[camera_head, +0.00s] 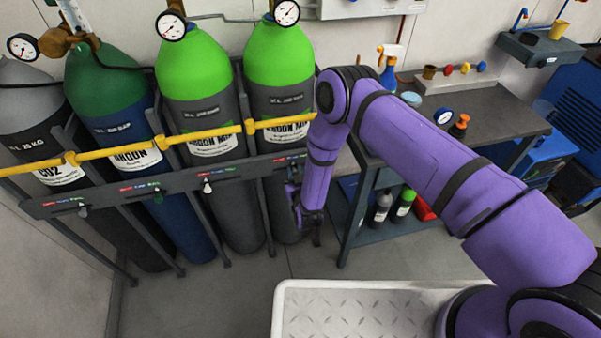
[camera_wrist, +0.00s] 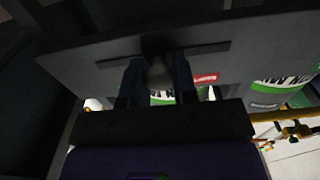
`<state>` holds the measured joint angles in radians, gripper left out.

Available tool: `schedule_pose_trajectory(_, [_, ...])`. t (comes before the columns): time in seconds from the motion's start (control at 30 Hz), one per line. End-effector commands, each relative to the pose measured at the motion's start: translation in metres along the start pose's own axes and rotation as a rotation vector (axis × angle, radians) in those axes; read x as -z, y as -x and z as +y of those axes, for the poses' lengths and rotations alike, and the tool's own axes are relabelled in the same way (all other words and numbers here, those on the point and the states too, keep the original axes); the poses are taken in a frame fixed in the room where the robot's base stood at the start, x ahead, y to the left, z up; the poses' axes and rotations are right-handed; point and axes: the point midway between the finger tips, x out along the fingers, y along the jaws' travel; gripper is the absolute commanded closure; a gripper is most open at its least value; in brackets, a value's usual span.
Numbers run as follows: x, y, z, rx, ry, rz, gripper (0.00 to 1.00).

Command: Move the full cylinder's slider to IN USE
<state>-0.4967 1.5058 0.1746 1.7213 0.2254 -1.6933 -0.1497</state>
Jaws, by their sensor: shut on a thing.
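Four gas cylinders stand in a rack: a grey one (camera_head: 25,115), a dark green and blue one (camera_head: 105,85), and two bright green and grey ones, at the middle (camera_head: 195,75) and right (camera_head: 280,60). Sliders hang from the rack's front rail (camera_head: 180,184): first (camera_head: 83,210), second (camera_head: 157,197), third (camera_head: 207,187). The fourth is hidden by my gripper (camera_head: 293,193) in the head view. In the wrist view my gripper (camera_wrist: 158,78) is shut on a dark rounded slider knob (camera_wrist: 157,72), under a slot in the rail (camera_wrist: 115,62). I cannot tell which cylinder is full.
A yellow bar (camera_head: 155,143) runs across the cylinders. A workbench (camera_head: 470,120) stands at the right, with bottles (camera_head: 403,203) on its lower shelf. A white-rimmed tread-plate surface (camera_head: 350,310) is in the foreground. The floor before the rack is clear.

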Motion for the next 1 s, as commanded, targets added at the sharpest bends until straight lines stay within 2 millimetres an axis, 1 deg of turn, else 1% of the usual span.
schedule_pose_trajectory(0.07, [-0.001,0.001,0.0,0.0,0.001,-0.003,1.0])
schedule_pose_trajectory(0.1, [-0.001,0.001,0.0,0.0,0.001,-0.003,0.65])
schedule_pose_trajectory(0.17, [-0.001,0.001,0.0,0.0,0.001,-0.003,0.51])
schedule_pose_trajectory(0.2, [-0.001,0.001,0.0,0.0,0.001,-0.003,0.48])
schedule_pose_trajectory(0.43, [-0.001,0.001,0.001,0.0,0.001,-0.002,0.48])
schedule_pose_trajectory(0.57, [-0.001,0.006,0.001,0.0,0.001,-0.002,0.48])
schedule_pose_trajectory(0.67, [-0.001,0.018,0.0,0.0,0.002,-0.004,0.48])
schedule_pose_trajectory(1.0, [-0.001,0.081,0.0,0.001,0.002,-0.005,0.48])
